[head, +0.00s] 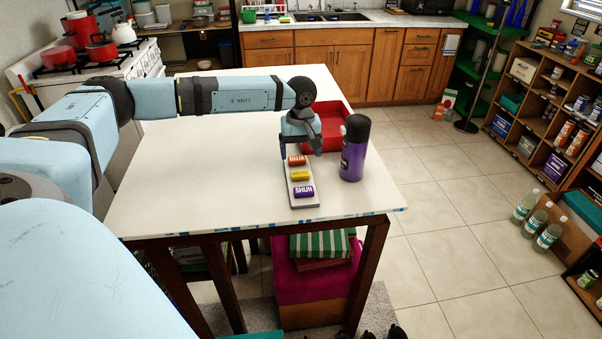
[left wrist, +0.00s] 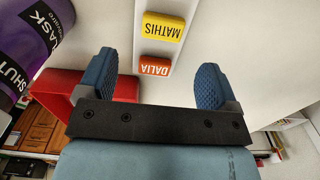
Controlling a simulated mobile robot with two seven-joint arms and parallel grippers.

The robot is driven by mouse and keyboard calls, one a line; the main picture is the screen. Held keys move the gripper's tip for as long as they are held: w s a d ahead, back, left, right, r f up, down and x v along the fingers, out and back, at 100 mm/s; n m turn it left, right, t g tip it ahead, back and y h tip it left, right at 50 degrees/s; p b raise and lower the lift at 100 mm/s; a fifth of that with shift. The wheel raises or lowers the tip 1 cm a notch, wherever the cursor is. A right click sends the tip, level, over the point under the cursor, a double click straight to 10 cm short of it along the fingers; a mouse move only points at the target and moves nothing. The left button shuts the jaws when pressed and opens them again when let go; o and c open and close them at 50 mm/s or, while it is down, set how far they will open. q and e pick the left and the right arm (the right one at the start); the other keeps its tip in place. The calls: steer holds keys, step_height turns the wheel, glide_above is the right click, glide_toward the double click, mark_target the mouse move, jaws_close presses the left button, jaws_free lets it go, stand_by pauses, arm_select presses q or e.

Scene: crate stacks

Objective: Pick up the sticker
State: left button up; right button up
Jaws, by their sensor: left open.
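No separate loose sticker stands out. A pale strip (head: 306,205) lies on the white table and bears three labelled blocks: an orange one reading DALIA (head: 296,160), a yellow one (head: 300,175) and a purple one reading SHUN (head: 304,191). In the left wrist view, the yellow block reads MATHIS (left wrist: 163,28) and the orange block (left wrist: 157,65) lies nearest the fingers. My left gripper (head: 301,150) is open above the far end of the strip, with nothing between its blue fingers. My right gripper is not in view.
A purple bottle with a black cap (head: 354,155) stands just right of the strip. A red tray (head: 338,140) is behind the gripper. The left part of the white table (head: 200,170) is clear. Bottles and a shelf stand on the right.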

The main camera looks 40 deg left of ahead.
mark_target(300, 172)
arm_select(q)
steer(key=shift+s+f+p, duration=0.2)
steer(key=shift+f+p, duration=0.35)
steer(key=shift+f, duration=2.85)
steer(key=c, duration=1)
